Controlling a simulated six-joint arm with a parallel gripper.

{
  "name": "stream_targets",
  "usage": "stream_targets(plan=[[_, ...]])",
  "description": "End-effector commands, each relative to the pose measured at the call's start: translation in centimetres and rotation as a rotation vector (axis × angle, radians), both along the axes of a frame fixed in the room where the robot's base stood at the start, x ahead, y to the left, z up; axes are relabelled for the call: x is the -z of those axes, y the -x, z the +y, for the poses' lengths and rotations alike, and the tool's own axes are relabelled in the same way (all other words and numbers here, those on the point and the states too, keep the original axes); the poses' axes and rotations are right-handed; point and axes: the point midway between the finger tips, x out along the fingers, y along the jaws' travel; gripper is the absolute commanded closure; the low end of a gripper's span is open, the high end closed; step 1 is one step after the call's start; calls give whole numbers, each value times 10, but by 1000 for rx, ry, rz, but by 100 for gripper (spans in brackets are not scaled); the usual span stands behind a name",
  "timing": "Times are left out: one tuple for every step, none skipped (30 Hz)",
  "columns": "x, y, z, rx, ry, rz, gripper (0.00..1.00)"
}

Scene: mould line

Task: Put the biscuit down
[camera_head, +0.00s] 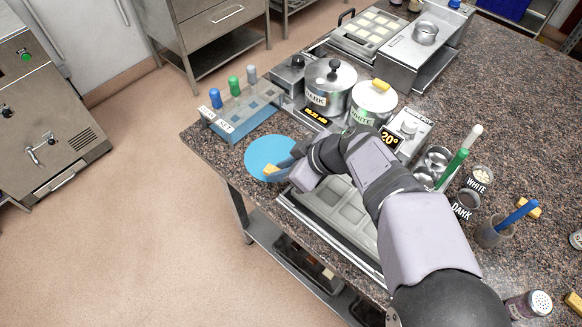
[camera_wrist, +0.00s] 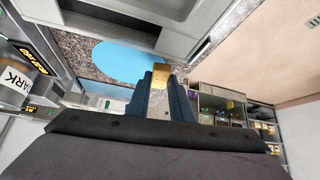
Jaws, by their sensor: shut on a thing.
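The biscuit is a small golden-yellow piece (camera_head: 271,170) at the tip of my gripper (camera_head: 283,170), over the blue round mat (camera_head: 258,152) near the counter's left edge. In the wrist view the biscuit (camera_wrist: 162,72) sticks out from between the dark fingers (camera_wrist: 162,88), which are shut on it. The blue mat (camera_wrist: 118,60) lies beyond it there. I cannot tell whether the biscuit touches the mat. The part of the biscuit between the fingers is hidden.
A mould tray (camera_head: 345,205) lies under my arm, right of the mat. The DARK pot (camera_head: 330,88) and WHITE pot (camera_head: 373,103) stand behind. A rack with coloured handles (camera_head: 240,112) stands at the back left. The counter edge is close to the mat.

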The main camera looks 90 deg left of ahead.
Motion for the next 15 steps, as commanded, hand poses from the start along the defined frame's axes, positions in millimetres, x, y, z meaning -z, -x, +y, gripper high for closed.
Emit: stream_targets(plan=[[3, 10, -8, -4, -1, 0, 100], [3, 14, -13, -4, -1, 0, 100], [4, 19, -18, -4, -1, 1, 100], [4, 24, -23, -5, -1, 2, 100], [4, 29, -28, -4, -1, 1, 100], [4, 35, -34, -4, -1, 1, 100], [4, 39, -38, -4, -1, 1, 100], [4, 43, -43, -4, 0, 1, 100], [4, 50, -49, -4, -2, 1, 100], [3, 55, -54, -4, -3, 1, 100], [4, 59, -59, -4, 0, 1, 100], [4, 65, -65, -4, -2, 1, 100], [3, 69, -68, -4, -3, 1, 100], [3, 73, -72, -4, -2, 1, 100], [3, 78, -77, -4, -1, 1, 100]])
